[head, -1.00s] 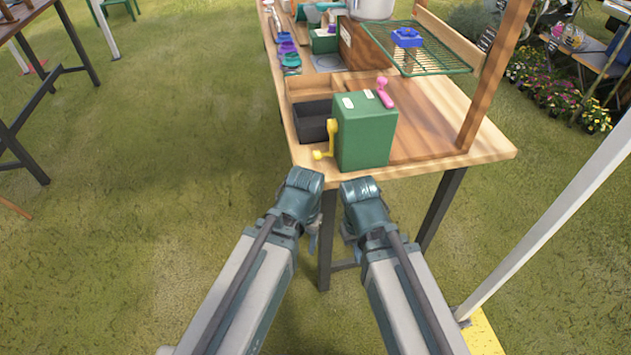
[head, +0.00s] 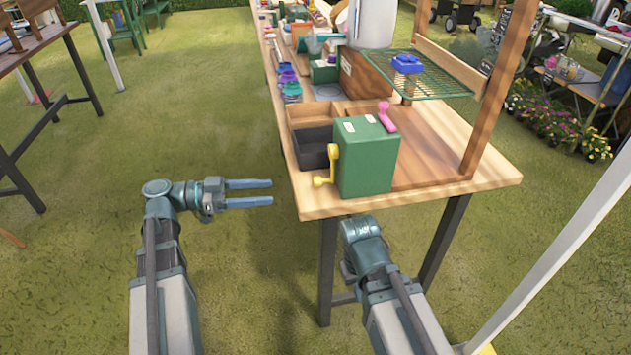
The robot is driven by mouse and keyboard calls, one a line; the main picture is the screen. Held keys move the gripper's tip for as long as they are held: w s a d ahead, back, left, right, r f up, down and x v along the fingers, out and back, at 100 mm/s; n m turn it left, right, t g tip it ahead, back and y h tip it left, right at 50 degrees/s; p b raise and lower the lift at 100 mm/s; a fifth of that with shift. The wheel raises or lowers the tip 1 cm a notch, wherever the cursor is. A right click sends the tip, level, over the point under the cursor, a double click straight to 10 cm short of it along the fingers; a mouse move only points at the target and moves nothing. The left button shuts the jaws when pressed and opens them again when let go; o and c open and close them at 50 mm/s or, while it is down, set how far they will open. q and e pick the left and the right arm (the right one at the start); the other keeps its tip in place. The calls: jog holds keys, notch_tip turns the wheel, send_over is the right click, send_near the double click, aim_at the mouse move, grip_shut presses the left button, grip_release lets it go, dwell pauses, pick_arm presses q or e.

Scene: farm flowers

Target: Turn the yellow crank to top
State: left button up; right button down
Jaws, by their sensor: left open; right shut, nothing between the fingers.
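A green box (head: 372,160) stands on the near end of the wooden table. The yellow crank (head: 330,168) is on its left side, with its arm hanging down and its knob at the bottom.
The wooden table (head: 440,165) has bare room right of the box. A dark tray (head: 312,148) sits behind the crank. A green wire rack (head: 420,75) with a blue piece (head: 407,63) and a wooden post (head: 490,90) stand at the right.

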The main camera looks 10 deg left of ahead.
aim_at(315, 182)
pick_arm(q)
jog(key=shift+m+h, duration=0.3)
jog(key=shift+m, duration=0.1)
jog(key=x, duration=0.4)
jog(key=r+x, duration=0.1)
jog(key=x, duration=0.8)
jog(key=shift+w+r, duration=0.2)
grip_shut()
dwell(0.9)
